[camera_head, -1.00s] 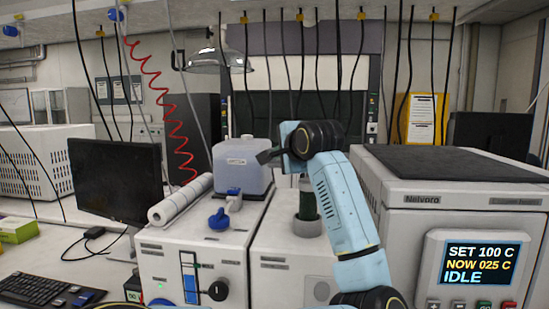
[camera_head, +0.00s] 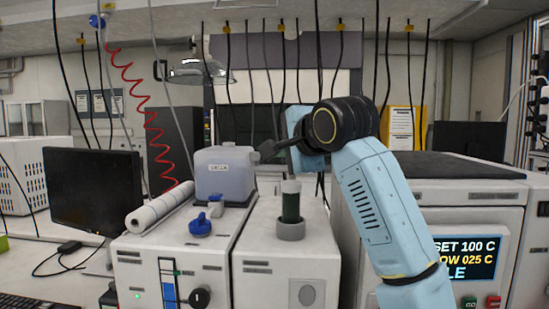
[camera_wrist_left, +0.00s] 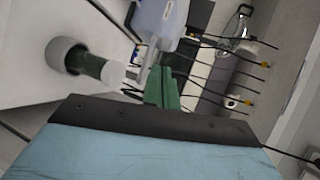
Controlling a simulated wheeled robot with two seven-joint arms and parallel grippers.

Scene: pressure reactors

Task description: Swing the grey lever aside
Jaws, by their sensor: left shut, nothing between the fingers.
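My left gripper (camera_head: 266,151) hangs in the air just above and slightly left of the pale cap (camera_head: 291,186) of a dark green cylinder, apart from it. Its fingers are closed and empty; they show as green-grey strips in the left wrist view (camera_wrist_left: 164,72). The green cylinder (camera_head: 291,208) stands upright in a grey ring on a white unit. In the left wrist view the cylinder (camera_wrist_left: 90,64) lies left of the fingers. A short grey bar (camera_wrist_left: 148,66) shows beside the fingertips; I cannot tell whether it is the grey lever. My right gripper is out of view.
A translucent jug (camera_head: 225,174) and a blue-handled valve (camera_head: 200,226) stand on the white unit to the left, with a paper roll (camera_head: 160,208) beside them. A heater with a display (camera_head: 468,256) is at the right, partly behind my arm. Black cables hang behind.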

